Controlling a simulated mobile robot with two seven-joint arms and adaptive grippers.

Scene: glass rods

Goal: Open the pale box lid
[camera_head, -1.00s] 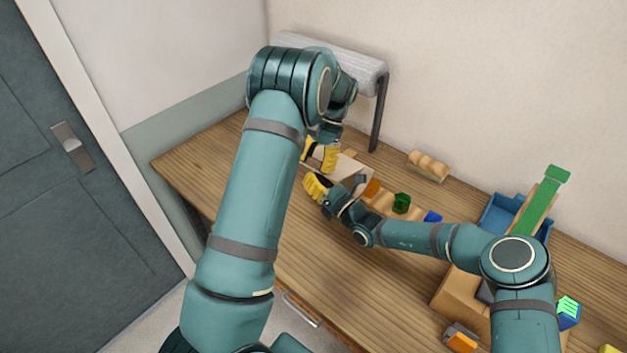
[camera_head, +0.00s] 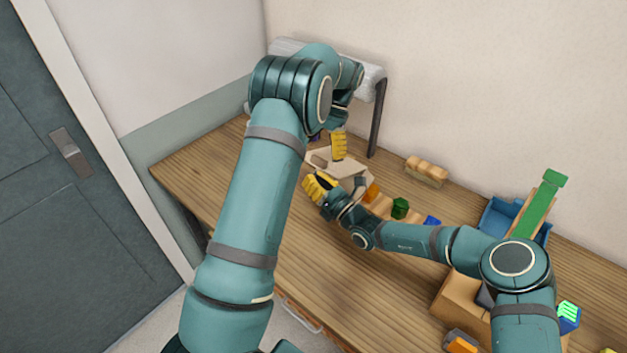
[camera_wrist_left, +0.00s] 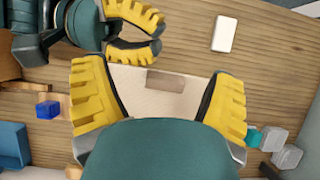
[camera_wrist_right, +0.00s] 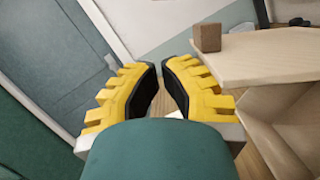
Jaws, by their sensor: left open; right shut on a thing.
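The pale box lid (camera_head: 345,168) lies at the back left of the table, partly hidden by my arms. The left wrist view shows it as a pale panel (camera_wrist_left: 140,92) with a brown block (camera_wrist_left: 166,81) on it; the right wrist view shows its flat top (camera_wrist_right: 275,55). My left gripper (camera_head: 338,146) is open above the box, its fingers on either side of the panel in the left wrist view. My right gripper (camera_head: 319,187) is at the box's near side, its fingers close together. What it grips cannot be made out.
A wooden rack (camera_head: 427,170), a green block (camera_head: 400,207) and a blue bin (camera_head: 500,213) stand to the right. A white rectangle (camera_wrist_left: 225,35) lies on the table.

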